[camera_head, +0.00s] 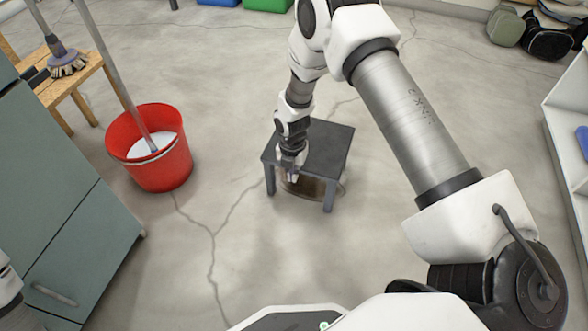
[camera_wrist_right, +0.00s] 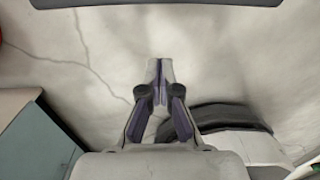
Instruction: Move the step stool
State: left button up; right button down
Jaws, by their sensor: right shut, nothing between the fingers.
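The step stool (camera_head: 328,150) is a small dark grey stool standing upright on the concrete floor, in the middle of the head view. My right gripper (camera_head: 292,174) points down at the stool's near left edge and hides part of it. In the right wrist view my right gripper (camera_wrist_right: 158,68) has its fingertips together with nothing between them. A dark edge, seemingly the stool (camera_wrist_right: 160,3), crosses the top of that view, apart from the fingertips. I cannot tell in the head view whether the gripper touches the stool. My left gripper is not in view.
A red bucket (camera_head: 172,167) with a mop handle stands left of the stool. A wooden bench (camera_head: 72,82) with a brush is behind it. A grey-green cabinet (camera_head: 52,190) is at the left, a white shelf (camera_head: 563,125) at the right. The floor around the stool is mostly clear.

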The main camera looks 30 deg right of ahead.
aim_at(308, 162)
jog(key=w+d+f+b, duration=0.2)
jog(key=d+f+b, duration=0.1)
jog(key=f+b, duration=0.1)
jog(key=shift+w+f, duration=0.3)
jog(key=shift+f, duration=0.35)
jog(key=shift+d, duration=0.1)
